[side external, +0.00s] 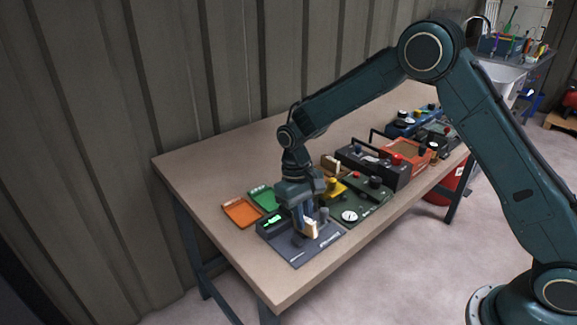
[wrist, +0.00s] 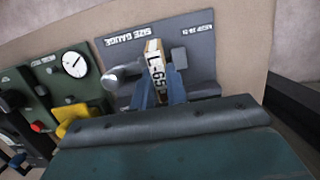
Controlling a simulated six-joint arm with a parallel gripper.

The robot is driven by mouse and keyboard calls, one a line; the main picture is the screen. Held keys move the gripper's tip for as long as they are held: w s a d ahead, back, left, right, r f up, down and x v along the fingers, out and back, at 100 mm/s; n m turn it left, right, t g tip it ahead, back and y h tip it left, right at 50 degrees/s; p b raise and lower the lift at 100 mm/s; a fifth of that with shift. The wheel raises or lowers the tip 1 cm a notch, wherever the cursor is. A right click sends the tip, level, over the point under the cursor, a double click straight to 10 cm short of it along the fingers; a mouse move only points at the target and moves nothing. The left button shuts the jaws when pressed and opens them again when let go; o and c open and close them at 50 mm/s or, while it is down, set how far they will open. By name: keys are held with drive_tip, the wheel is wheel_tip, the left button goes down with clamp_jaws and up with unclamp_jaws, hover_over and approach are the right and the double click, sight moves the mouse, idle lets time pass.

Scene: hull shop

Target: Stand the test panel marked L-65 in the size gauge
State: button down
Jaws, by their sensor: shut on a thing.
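The test panel marked L-65 (wrist: 155,62) is a pale block with black lettering in the wrist view. My gripper (wrist: 158,92) is shut on it, with a blue finger on each side. In the side view my gripper (side external: 304,222) holds the panel (side external: 310,228) over the size gauge (side external: 297,257). The gauge is a dark grey plate, labelled SIZE GAUGE in the wrist view (wrist: 195,50). A grey rounded knob or post (wrist: 122,75) stands beside the panel. I cannot tell whether the panel touches the gauge; its lower end is partly hidden.
An orange tray (side external: 240,212) and a green tray (side external: 264,197) lie behind the gauge. A green unit with a white dial (side external: 349,216) and a yellow part (side external: 336,187) stands close on the right. More devices line the table (side external: 190,172) farther right. The front left is bare.

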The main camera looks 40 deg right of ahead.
drive_tip(key=shift+f, duration=0.4)
idle(0.3)
drive_tip(key=c, duration=1.3)
unclamp_jaws()
drive_tip(key=shift+r, duration=0.15)
drive_tip(key=v, duration=1.3)
drive_tip(key=shift+r, duration=0.25)
